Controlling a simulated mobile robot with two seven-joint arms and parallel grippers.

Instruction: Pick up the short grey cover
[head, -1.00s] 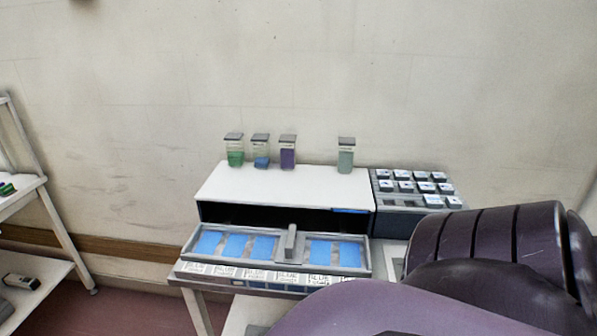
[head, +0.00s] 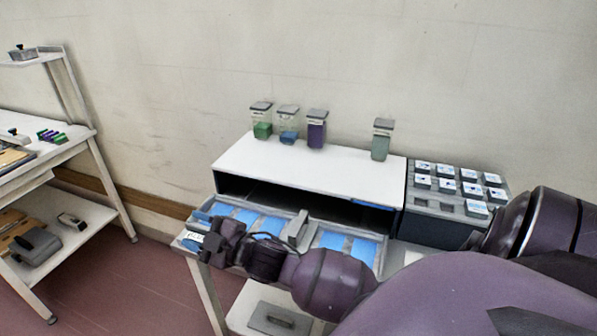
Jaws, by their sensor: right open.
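Several grey pieces could be the short grey cover, and I cannot tell which it is. A grey lid with a dark knob (head: 22,54) sits on the top shelf at the far left. A darker grey block-like cover (head: 36,246) lies on the left bench's lower shelf, with a smaller pale grey piece (head: 72,221) beside it. A flat grey plate (head: 280,319) lies on the shelf under the tunnel. My right gripper (head: 197,231) is open and empty in front of the tray's left end, apart from all these pieces. My left gripper is out of view.
The white-topped tunnel (head: 310,168) carries several lidded jars. Its pulled-out tray (head: 375,262) holds blue panels, partly hidden by my right arm. A dark rack (head: 430,228) with white-blue blocks stands right. Open floor (head: 130,285) lies between tunnel and left bench (head: 75,146).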

